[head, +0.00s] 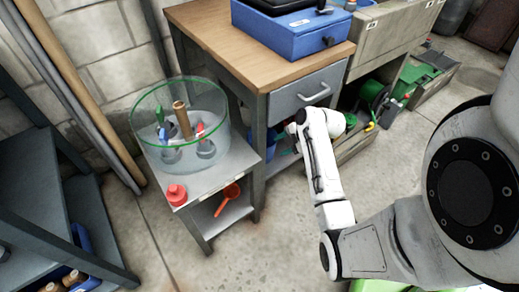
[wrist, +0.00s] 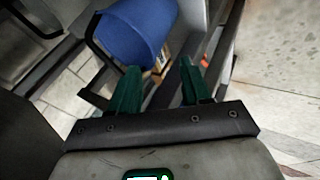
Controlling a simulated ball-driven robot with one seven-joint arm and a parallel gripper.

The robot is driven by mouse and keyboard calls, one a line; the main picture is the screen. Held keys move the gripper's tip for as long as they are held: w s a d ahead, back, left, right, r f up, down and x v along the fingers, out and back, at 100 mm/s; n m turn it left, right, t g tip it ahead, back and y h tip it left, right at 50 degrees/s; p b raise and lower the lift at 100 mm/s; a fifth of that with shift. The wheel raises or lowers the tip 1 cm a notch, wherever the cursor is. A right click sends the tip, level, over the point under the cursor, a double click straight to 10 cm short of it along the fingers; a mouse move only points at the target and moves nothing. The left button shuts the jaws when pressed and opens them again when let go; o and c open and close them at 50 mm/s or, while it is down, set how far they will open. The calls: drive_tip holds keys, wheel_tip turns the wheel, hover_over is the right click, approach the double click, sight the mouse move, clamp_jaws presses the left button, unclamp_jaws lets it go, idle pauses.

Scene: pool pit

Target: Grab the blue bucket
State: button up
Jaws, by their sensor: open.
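The blue bucket (wrist: 138,32) is at the top of the wrist view, just beyond my gripper and toward the left finger. A dark curved handle shows at its left side. In the head view only a small blue part of the bucket (head: 270,142) shows under the workbench, mostly hidden by the bench and my arm. My gripper (wrist: 159,68) is open, with two green fingers apart and nothing between them. The left fingertip overlaps the bucket's lower edge in the picture; I cannot tell whether they touch.
The wooden-topped workbench (head: 245,48) has a drawer (head: 305,93) above the bucket's space. A blue toolbox (head: 290,32) stands on top. Left is a small grey stand (head: 222,170) with a clear green-rimmed tub (head: 150,150) and a red bottle (head: 176,194). Open floor (head: 270,240) lies in front.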

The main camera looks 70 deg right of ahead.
sight(268, 150)
drive_tip(key=b+x, duration=0.4)
drive_tip(key=x, duration=0.5)
drive_tip(key=shift+w, duration=0.35)
drive_tip(key=shift+c, duration=0.2)
clamp_jaws()
